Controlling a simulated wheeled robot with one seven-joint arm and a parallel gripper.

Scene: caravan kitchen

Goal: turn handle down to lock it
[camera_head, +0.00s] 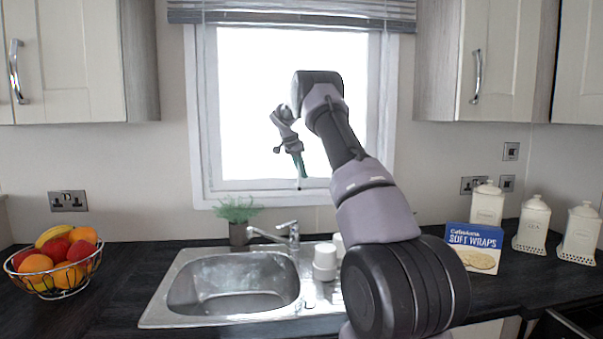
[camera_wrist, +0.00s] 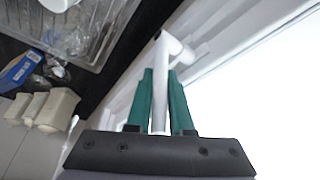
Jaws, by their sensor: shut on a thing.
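The window handle (camera_wrist: 159,85) is a slim white lever on the white window frame (camera_wrist: 125,100). In the wrist view it runs from its pivot, above the fingertips, back between my two teal fingers. My gripper (camera_wrist: 160,75) is shut on this lever, with one finger on each side. In the head view my gripper (camera_head: 301,172) points down in front of the bottom part of the bright window (camera_head: 245,110), near the lower frame rail. The handle is too small to make out clearly there.
Below the window are a metal sink (camera_head: 180,290), a tap (camera_head: 275,236) and a potted plant (camera_head: 237,212). A fruit bowl (camera_head: 60,292) stands left. A soft wraps box (camera_head: 473,247) and white canisters (camera_head: 534,222) stand right. A blind (camera_head: 290,14) hangs above.

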